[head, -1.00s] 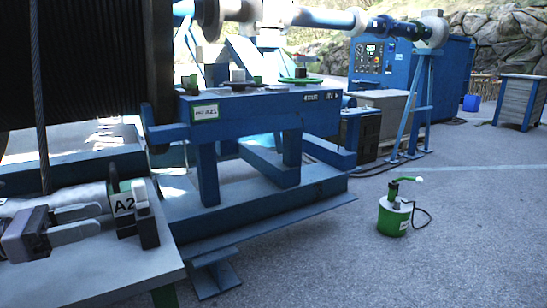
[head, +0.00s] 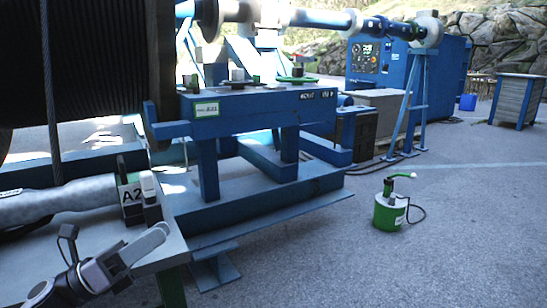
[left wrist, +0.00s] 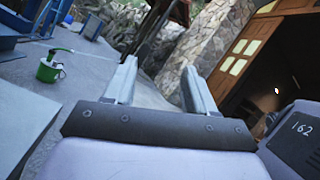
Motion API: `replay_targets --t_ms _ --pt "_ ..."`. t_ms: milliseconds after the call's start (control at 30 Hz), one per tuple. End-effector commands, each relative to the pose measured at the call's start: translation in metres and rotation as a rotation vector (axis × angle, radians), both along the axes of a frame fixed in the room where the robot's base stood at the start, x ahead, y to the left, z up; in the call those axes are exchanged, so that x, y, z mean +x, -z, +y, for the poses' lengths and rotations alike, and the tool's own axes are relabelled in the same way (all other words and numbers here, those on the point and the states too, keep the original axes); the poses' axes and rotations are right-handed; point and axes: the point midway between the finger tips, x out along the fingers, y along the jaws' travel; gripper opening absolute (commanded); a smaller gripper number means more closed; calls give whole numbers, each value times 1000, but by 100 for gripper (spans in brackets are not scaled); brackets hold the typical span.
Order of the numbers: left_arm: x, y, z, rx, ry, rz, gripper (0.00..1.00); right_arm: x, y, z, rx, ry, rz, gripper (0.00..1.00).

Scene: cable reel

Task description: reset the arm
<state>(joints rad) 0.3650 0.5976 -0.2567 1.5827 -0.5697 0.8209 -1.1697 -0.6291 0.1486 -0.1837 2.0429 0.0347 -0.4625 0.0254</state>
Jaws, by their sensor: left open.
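My left gripper (head: 113,238) is at the lower left of the head view, in front of the grey table (head: 115,222). Its two fingers are spread and tilted up, with nothing between them. The left wrist view also shows the open, empty fingers (left wrist: 160,78). A pale grey cylinder (head: 60,203) lies on the table behind the gripper, apart from it. The cylinder's right end meets a holder marked A2 (head: 130,195). My right gripper is not in view.
A large dark cable reel (head: 75,75) and blue frame (head: 255,105) stand behind the table. A green and white pump (head: 390,211) stands on open paving to the right. A blue control cabinet (head: 370,58) is farther back. Rocks (left wrist: 215,40) show in the wrist view.

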Motion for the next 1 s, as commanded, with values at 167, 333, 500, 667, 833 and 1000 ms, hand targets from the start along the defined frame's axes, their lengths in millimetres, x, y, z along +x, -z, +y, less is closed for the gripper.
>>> replay_targets --t_ms 167,333,500,667,833,1000 --pt "-5 53 14 -239 -67 391 55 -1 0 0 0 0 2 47" --pt "-23 122 33 -539 -162 830 55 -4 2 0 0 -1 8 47" --pt "-64 202 52 -875 -303 1269 55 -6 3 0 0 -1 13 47" --pt "-120 268 63 -1174 -467 1604 55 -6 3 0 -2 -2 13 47" --pt "-185 318 69 -1444 -661 1858 55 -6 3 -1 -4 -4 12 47" --pt "-217 337 54 -1664 -725 1963 55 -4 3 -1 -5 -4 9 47"
